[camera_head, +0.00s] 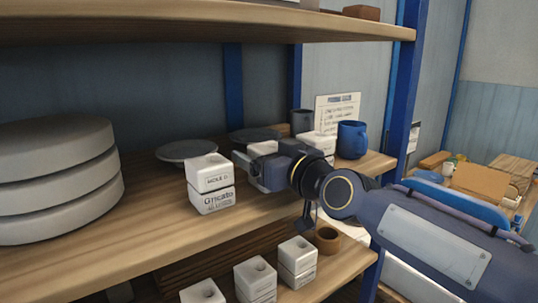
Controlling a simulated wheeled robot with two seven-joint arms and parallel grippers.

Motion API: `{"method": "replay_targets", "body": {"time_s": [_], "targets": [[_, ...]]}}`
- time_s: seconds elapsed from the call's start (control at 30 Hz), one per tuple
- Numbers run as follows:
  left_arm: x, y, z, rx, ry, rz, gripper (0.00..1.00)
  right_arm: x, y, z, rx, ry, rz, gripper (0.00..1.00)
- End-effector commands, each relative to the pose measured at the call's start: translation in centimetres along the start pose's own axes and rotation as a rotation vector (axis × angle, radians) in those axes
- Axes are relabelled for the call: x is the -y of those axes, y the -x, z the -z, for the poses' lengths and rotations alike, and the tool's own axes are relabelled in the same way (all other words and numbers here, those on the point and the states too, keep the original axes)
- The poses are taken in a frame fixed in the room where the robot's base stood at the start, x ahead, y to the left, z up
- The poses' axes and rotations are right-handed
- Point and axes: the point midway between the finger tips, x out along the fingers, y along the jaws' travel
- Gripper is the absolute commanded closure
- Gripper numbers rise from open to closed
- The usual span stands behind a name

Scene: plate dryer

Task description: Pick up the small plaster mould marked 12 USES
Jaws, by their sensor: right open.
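Two small white plaster moulds are stacked near the front of the middle shelf. The upper mould (209,172) and the lower mould (212,199) both carry dark lettering, which is too small or unclear to read for certain as 12 USES. My right gripper (246,168) reaches in from the right, its tips just right of the upper mould with a narrow gap. It is open, with nothing seen held in it. Another white block (264,148) shows behind the gripper, partly hidden. My left gripper is not in view.
Large round grey-white moulds (55,185) are stacked at left. A grey plate (187,150) lies behind the small moulds. A white block (319,142) and a blue mug (352,140) stand at right. Several marked white blocks (298,255) stand on the lower shelf. The upper shelf (200,22) overhangs.

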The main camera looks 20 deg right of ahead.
Motion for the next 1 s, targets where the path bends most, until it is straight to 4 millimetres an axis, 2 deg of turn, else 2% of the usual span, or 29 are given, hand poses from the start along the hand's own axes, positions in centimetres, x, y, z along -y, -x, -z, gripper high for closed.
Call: {"method": "replay_targets", "body": {"time_s": [0.27,0.7,1.0], "targets": [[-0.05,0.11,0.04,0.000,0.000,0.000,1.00,-0.01,-0.38,-0.08,-0.001,0.001,-0.001,0.18],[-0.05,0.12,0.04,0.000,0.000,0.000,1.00,-0.01,-0.36,-0.11,0.000,0.001,0.000,0.76],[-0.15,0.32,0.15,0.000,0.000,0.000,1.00,-0.01,-0.34,0.27,-0.002,0.001,-0.001,0.76]]}}
